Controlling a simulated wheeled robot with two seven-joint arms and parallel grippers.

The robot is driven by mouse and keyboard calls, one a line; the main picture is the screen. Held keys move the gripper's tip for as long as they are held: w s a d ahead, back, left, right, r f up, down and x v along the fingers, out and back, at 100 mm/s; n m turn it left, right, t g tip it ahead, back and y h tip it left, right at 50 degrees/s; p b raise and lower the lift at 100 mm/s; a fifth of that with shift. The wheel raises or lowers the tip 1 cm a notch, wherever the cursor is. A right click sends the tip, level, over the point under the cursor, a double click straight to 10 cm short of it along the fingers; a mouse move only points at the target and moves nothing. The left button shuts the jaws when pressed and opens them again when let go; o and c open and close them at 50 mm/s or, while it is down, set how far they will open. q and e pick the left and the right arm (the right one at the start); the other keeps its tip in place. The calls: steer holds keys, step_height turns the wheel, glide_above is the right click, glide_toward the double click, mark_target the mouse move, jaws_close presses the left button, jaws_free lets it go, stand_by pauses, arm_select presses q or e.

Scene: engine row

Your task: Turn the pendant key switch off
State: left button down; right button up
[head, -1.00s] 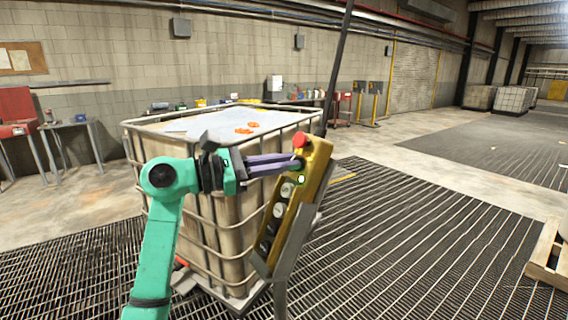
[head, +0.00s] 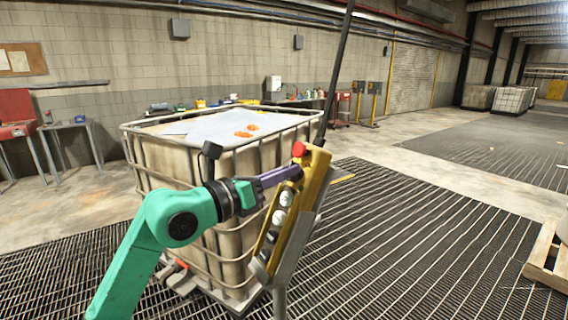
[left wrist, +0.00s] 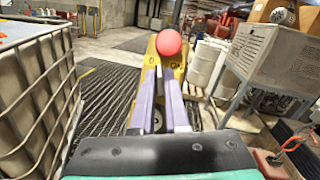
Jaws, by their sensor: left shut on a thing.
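The yellow pendant (head: 316,185) hangs upright and tilted in the middle of the head view, with a red mushroom button (head: 299,149) at its top and several round buttons down its face. My left gripper (head: 292,172) reaches it from the left, its purple fingers at the upper face just below the red button. In the left wrist view the fingers (left wrist: 164,108) are close together against the yellow pendant (left wrist: 156,62), under the red button (left wrist: 169,42). The gripper is shut on a small part there, seemingly the key switch, which the fingers hide. My right gripper is not in view.
A caged white tank (head: 190,200) with orange items on top stands right behind my left arm. A wooden pallet (head: 545,262) lies at the right edge. The grated floor (head: 420,240) right of the pendant is clear.

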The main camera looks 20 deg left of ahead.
arm_select(q)
steer(key=shift+d+n+y+p, duration=0.1)
steer(key=shift+n+y+p, duration=0.75)
steer(key=shift+n, duration=0.75)
steer(key=shift+f, duration=0.1)
steer(key=c, duration=0.9)
jaws_free()
steer(key=b+v, duration=0.2)
steer(key=v, duration=0.3)
steer(key=b+v, duration=0.2)
steer(key=v, duration=0.2)
steer(key=b+v, duration=0.3)
steer(key=v, duration=0.2)
steer(key=shift+s+f, duration=0.2)
steer(key=shift+s, duration=0.1)
